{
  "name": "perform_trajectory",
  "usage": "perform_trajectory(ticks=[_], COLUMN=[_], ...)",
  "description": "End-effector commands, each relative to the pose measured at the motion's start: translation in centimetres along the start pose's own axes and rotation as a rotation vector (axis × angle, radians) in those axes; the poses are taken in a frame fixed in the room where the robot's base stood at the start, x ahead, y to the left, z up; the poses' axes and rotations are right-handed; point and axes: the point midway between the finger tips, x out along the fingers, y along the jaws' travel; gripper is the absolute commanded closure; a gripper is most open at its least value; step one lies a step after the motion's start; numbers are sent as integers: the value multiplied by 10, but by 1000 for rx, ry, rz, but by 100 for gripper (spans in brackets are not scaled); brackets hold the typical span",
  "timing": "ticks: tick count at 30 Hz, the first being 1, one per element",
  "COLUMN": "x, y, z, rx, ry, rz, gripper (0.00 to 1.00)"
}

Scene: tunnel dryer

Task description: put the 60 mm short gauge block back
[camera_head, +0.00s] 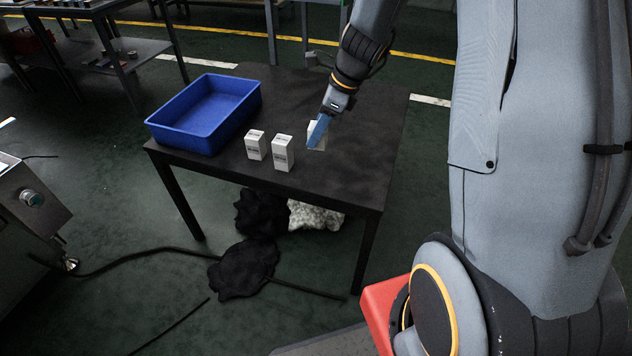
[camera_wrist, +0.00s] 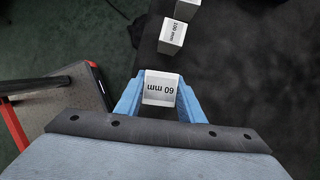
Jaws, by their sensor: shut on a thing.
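My gripper (camera_head: 316,128) has blue fingers and points down over the right part of the black table. In the wrist view, my gripper (camera_wrist: 160,84) is shut on a white block labelled 60 mm (camera_wrist: 160,92), one finger on each side. The label reads upside down there. In the head view this block (camera_head: 320,141) is partly hidden behind the fingers. I cannot tell whether it touches the table top or hangs just above it.
Two white blocks (camera_head: 256,145) (camera_head: 283,153) stand upright left of my gripper; the wrist view shows one labelled 100 mm (camera_wrist: 172,36). A blue bin (camera_head: 170,138) stands at the table's left. The black table (camera_head: 375,130) is clear to the right. Dark cloths (camera_head: 245,268) lie on the floor.

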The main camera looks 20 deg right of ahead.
Motion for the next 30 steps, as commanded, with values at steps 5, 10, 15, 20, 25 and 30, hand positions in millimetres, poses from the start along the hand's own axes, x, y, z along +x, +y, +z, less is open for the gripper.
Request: perform_trajectory(ticks=[5,10,15,20,25,30], x=[8,28,55,66,88,99], y=[-6,-7,-7,-7,-7,-7], z=[-4,-13,-24,-28,-38,-42], rx=[105,129,127,125,125,124], ry=[0,1,1,0,1,0], rz=[-45,-51,-50,-51,-50,-51], gripper=[100,100,100,100,100,100])
